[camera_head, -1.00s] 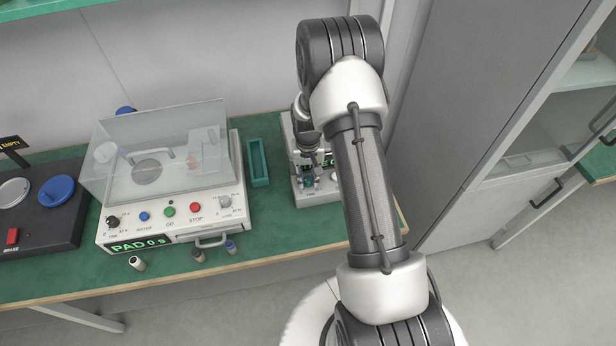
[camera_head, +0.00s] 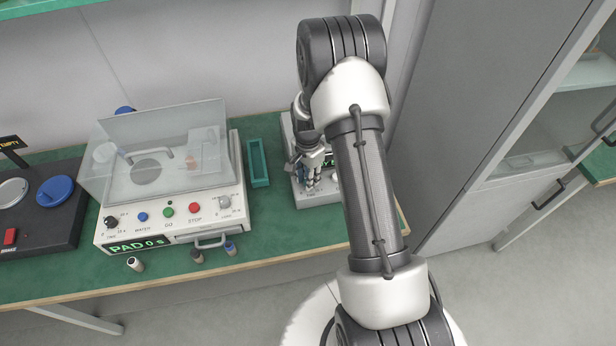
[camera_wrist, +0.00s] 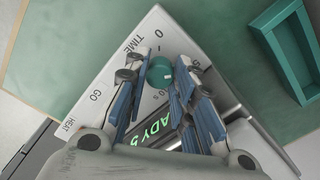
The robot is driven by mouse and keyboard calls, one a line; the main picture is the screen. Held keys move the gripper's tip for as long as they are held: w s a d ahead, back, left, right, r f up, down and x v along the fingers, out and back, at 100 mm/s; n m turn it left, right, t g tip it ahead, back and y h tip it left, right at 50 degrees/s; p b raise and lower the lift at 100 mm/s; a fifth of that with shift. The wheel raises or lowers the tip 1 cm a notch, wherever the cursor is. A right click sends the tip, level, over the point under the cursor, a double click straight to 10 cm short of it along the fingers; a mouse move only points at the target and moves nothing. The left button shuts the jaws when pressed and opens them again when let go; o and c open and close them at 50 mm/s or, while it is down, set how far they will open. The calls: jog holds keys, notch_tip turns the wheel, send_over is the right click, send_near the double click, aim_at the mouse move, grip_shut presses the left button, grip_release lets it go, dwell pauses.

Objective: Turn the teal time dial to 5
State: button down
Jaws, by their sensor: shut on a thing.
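The teal time dial (camera_wrist: 160,70) sits on the white panel of a small instrument, with TIME, 0 and other marks around it, some partly hidden. A light mark shows on the dial, but I cannot tell exactly which number it faces. My gripper (camera_wrist: 156,80) is shut on the dial, with blue-padded fingers at its left and right sides. In the head view my gripper (camera_head: 312,182) is down at the front of the white instrument (camera_head: 302,202), and the dial is hidden there.
An open teal tray (camera_head: 258,163) lies left of the instrument. Further left stands a white machine (camera_head: 170,228) with a clear cover, and several small vials (camera_head: 197,257) stand before it. A black unit (camera_head: 40,215) is at the far left.

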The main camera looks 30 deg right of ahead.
jog(key=shift+m, duration=1)
jog(key=c, duration=1.3)
grip_release()
jog(key=shift+r, duration=0.1)
jog(key=shift+w, duration=0.15)
jog(key=shift+r, duration=0.25)
notch_tip(320, 180, up, 7)
jog(key=shift+f, duration=0.2)
jog(key=shift+s+r, duration=0.25)
jog(key=shift+r, duration=0.15)
